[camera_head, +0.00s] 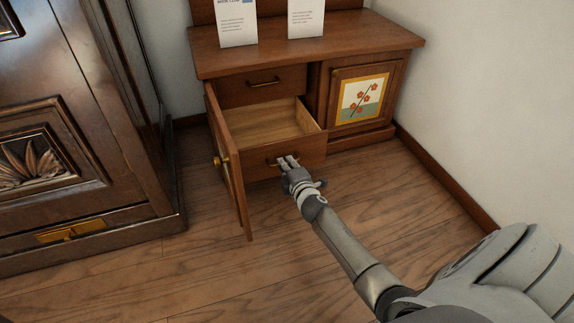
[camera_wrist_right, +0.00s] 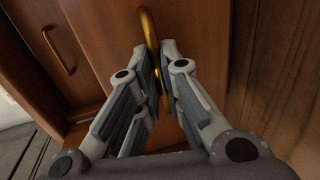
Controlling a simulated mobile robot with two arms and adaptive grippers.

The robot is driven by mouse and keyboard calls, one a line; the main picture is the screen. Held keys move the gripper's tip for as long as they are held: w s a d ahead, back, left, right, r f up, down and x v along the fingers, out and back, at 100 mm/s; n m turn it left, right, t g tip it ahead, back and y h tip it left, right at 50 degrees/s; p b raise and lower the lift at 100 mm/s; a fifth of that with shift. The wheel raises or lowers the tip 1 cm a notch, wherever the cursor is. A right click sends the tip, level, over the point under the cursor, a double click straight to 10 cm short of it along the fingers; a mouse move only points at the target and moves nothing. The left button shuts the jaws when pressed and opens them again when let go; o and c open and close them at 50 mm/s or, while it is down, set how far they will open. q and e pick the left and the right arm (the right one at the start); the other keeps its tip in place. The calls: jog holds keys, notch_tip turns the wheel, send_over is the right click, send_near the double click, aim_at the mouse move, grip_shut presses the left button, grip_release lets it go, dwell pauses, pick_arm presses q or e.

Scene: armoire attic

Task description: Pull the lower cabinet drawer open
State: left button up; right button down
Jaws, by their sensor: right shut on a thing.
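The low wooden cabinet (camera_head: 300,58) stands against the wall. Its lower drawer (camera_head: 300,150) is pulled out, and its bare inside shows pale wood. My right gripper (camera_head: 288,163) is at the front of that drawer, shut on its brass handle (camera_wrist_right: 150,35). In the right wrist view the fingers (camera_wrist_right: 160,85) close around the handle from both sides, against the brown drawer front (camera_wrist_right: 105,35). The upper drawer (camera_head: 262,86) is shut, with its own brass handle. My left gripper is not in view.
A cabinet door (camera_head: 228,165) with a brass knob stands open left of the drawer. A shut door with a flower picture (camera_head: 360,98) is at the right. Two white cards (camera_head: 237,25) stand on top. A dark armoire (camera_head: 70,130) is at the left. The wooden floor in front is clear.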

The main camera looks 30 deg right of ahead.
jog(key=shift+s, duration=0.15)
jog(key=c, duration=1.6)
grip_release()
jog(key=shift+o, duration=0.2)
jog(key=v, duration=0.7)
jog(key=shift+s, duration=0.2)
